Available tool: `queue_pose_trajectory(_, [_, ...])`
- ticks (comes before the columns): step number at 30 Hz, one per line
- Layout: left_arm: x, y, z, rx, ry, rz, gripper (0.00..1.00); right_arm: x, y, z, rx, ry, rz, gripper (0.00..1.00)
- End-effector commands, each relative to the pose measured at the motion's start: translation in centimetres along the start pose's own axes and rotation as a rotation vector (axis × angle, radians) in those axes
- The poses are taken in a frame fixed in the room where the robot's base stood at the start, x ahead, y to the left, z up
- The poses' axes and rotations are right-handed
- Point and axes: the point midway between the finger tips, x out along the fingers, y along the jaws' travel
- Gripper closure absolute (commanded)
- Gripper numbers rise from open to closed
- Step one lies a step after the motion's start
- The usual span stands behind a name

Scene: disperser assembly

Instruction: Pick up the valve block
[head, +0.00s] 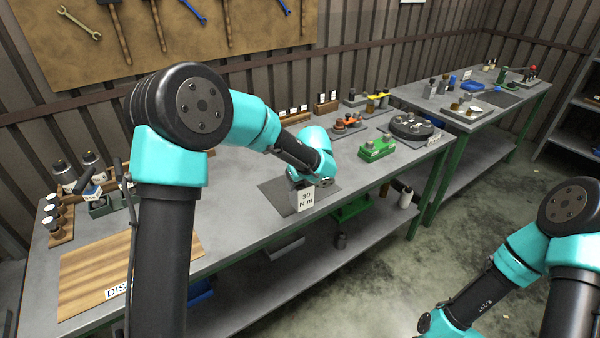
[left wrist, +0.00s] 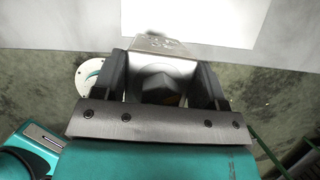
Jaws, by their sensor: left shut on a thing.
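My left gripper (left wrist: 162,82) is shut on a pale metal block (left wrist: 160,45) with a dark rounded part facing the wrist camera. I take this block to be the valve block; one finger is on each side of it. In the head view my left gripper (head: 296,183) is low over the dark mat (head: 270,195), just behind the white "30 N m" sign (head: 305,198). The block is mostly hidden there by the arm and sign, so I cannot tell whether it touches the mat. My right gripper is not in view.
A green block (head: 377,149) and a dark round part (head: 411,126) stand to the right on the bench. A wooden board (head: 85,275) lies at the front left. Small parts and holders line the bench's back. A second bench (head: 490,115) stands at the far right.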

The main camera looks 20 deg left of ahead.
Motion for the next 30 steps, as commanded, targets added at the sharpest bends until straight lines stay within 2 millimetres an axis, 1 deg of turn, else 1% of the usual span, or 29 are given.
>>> queue_pose_trajectory(1, [-0.5, 0.4, -0.4, 0.001, -0.002, -0.002, 0.94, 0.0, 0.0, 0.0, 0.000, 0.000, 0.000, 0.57])
queue_pose_trajectory(4, [-0.9, 0.9, -1.4, 0.001, -0.001, -0.002, 0.94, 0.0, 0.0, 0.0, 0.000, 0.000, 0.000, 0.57])
queue_pose_trajectory(9, [-1.4, 1.4, -2.1, 0.000, -0.002, -0.002, 0.94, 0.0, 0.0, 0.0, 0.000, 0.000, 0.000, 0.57])
queue_pose_trajectory(30, [-1.4, 1.5, -2.3, -0.001, -0.002, -0.002, 0.94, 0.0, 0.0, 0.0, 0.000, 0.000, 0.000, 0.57])
